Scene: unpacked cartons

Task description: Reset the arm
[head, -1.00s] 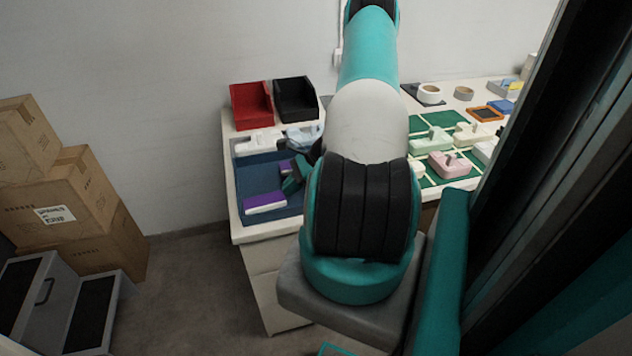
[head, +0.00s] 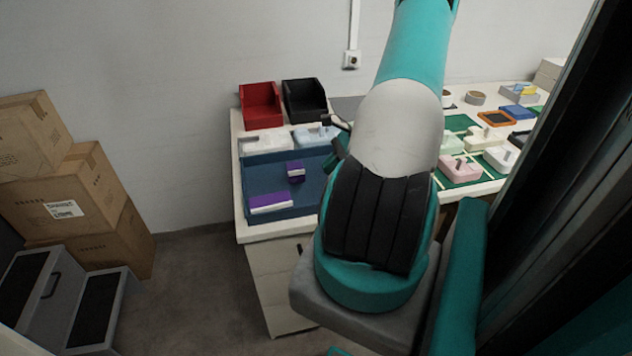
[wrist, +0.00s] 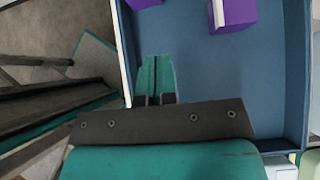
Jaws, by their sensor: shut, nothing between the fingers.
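My gripper (wrist: 155,78) shows in the wrist view with its two teal fingers together and nothing between them. In the wrist view both purple boxes are at the top, apart from my fingers. In the head view my arm hides the gripper's tips and the right side of the tray.
A red bin (head: 261,106) and a black bin (head: 304,100) stand behind the tray. A green mat with pale pieces and a pink piece (head: 460,168) lies right of my arm. Cardboard cartons (head: 70,195) and a grey step (head: 65,300) are at the left.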

